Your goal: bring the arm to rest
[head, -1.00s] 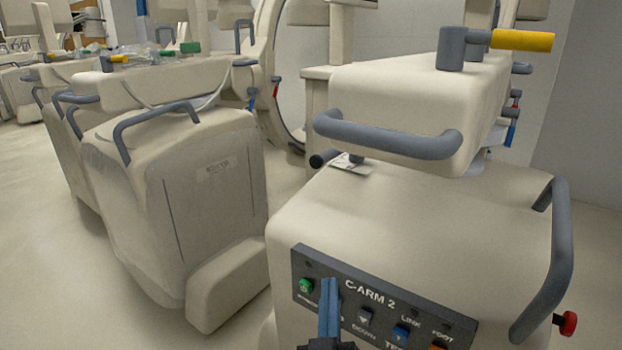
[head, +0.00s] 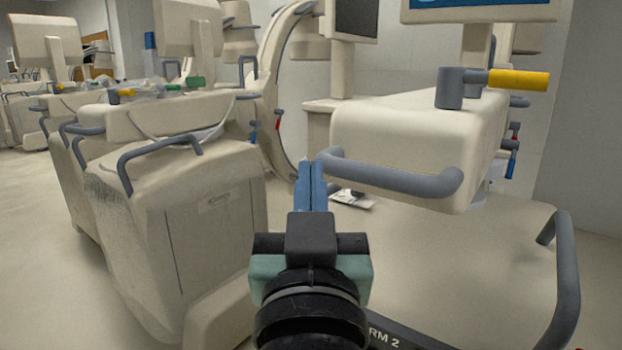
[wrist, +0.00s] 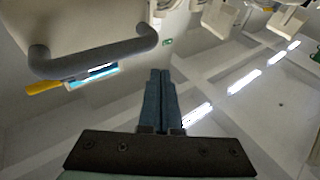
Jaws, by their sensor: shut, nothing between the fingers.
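My gripper (head: 311,172) is in the middle of the head view, raised in front of the C-arm cart (head: 450,260). Its two blue fingers are together with nothing between them. They point up and away, and their tips appear beside the left end of the cart's grey handle (head: 400,180). In the wrist view the shut fingers (wrist: 160,85) point toward the ceiling and the handle (wrist: 95,58) is at upper left. My wrist hides most of the cart's control panel (head: 395,338); only part of its lettering shows.
A covered cart (head: 215,240) with a grey handle stands close on the left. A yellow-ended lever (head: 518,80) tops the C-arm cart, and a side rail (head: 566,270) is at right. Open floor (head: 40,250) lies at far left.

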